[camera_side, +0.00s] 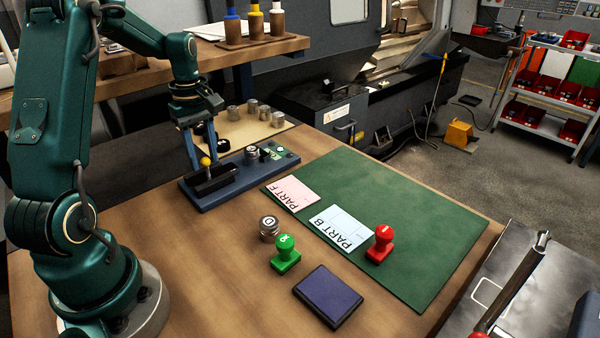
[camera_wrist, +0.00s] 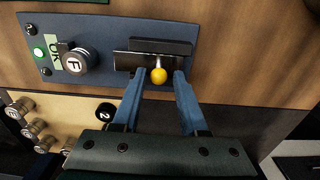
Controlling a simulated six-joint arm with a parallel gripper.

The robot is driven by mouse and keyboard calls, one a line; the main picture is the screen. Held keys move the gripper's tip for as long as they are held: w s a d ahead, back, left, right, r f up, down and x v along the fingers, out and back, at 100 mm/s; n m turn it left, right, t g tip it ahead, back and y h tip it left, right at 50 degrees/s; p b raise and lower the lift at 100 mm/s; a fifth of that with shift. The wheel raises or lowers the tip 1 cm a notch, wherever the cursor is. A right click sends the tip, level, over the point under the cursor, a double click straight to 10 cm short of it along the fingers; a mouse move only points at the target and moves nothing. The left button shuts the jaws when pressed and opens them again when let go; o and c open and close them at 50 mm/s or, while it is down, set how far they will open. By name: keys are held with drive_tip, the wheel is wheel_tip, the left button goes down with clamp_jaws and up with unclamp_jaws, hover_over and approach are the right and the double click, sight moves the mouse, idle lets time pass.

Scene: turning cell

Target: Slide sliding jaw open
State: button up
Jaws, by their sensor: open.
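The fixture has a blue-grey base plate (camera_side: 240,178) with dark jaw bars; in the wrist view its plate (camera_wrist: 100,28) lies ahead. A nearer dark bar, seemingly the sliding jaw (camera_wrist: 130,60), carries a yellow knob (camera_wrist: 159,76) on a short stem. A second dark bar (camera_wrist: 165,46) lies just behind it; any gap between them is hard to make out. The knob also shows in the side view (camera_side: 205,161). My gripper (camera_wrist: 158,75) is open, with its blue fingers on either side of the knob. Contact with the knob is not visible. It also shows in the side view (camera_side: 202,160).
A metal cylinder marked F (camera_wrist: 76,61) stands on the plate beside the jaws, near an OK label and green light. More cylinders (camera_side: 263,112) stand behind. A green mat (camera_side: 400,205) with part cards, two stamps (camera_side: 285,255) and a dark pad (camera_side: 328,296) lie to the right.

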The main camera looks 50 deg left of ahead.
drive_tip(key=shift+r, duration=3.45)
drive_tip(key=shift+w+d+r, duration=0.2)
drive_tip(key=shift+d, duration=0.1)
drive_tip(key=s+d+r+m+t+y, duration=0.1)
drive_tip(key=d+r+m, duration=0.2)
drive_tip(key=d, duration=0.3)
drive_tip(key=d+r+m+t, duration=0.2)
drive_tip(key=d+r+m, duration=0.15)
drive_tip(key=d, duration=0.25)
drive_tip(key=s+d+f+m+t+h, duration=0.1)
drive_tip(key=s+d+f+m, duration=0.3)
drive_tip(key=s+d+m, duration=0.5)
drive_tip(key=shift+f+m+t, duration=0.3)
drive_tip(key=shift+m+t, duration=0.5)
drive_tip(key=shift+m, duration=0.45)
